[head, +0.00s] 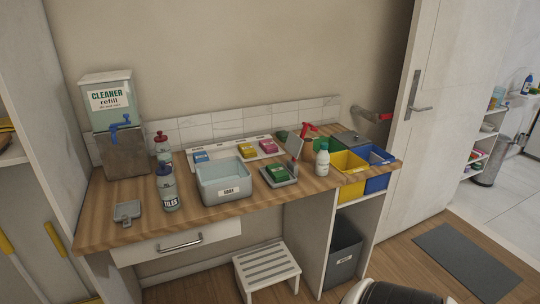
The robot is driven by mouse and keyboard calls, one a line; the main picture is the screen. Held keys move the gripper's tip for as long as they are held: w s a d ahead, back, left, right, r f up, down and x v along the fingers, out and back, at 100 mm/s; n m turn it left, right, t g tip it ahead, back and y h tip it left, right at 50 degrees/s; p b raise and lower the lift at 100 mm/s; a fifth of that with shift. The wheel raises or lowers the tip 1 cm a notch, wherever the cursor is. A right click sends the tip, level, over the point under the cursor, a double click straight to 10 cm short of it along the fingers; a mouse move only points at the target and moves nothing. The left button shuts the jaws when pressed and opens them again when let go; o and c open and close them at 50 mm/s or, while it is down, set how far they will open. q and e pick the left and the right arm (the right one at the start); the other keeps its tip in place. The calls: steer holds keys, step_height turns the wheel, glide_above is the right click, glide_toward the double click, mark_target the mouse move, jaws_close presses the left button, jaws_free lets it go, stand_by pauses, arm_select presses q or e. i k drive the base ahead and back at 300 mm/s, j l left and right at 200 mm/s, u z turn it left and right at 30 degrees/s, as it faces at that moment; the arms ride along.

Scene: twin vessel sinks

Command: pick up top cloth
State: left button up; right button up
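Small folded cloth-like pieces lie on the wooden counter (120,225). A green one (277,173) sits on a small grey tray (292,182) in front. A blue one (201,156), a yellow one (247,150) and a pink one (268,146) lie apart in a long white tray (226,155) behind. Whether the green piece is a stack of more than one cloth is too small to tell. Neither of my grippers shows in the head view.
A grey bin (222,181) stands left of the green piece. A labelled bottle (167,187) and cleaner dispenser (112,120) stand further left. A white bottle (322,160), yellow bin (348,177) and blue bin (378,160) stand right. A step stool (267,268) stands below.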

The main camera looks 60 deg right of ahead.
mark_target(278, 173)
steer(key=z, duration=1.85)
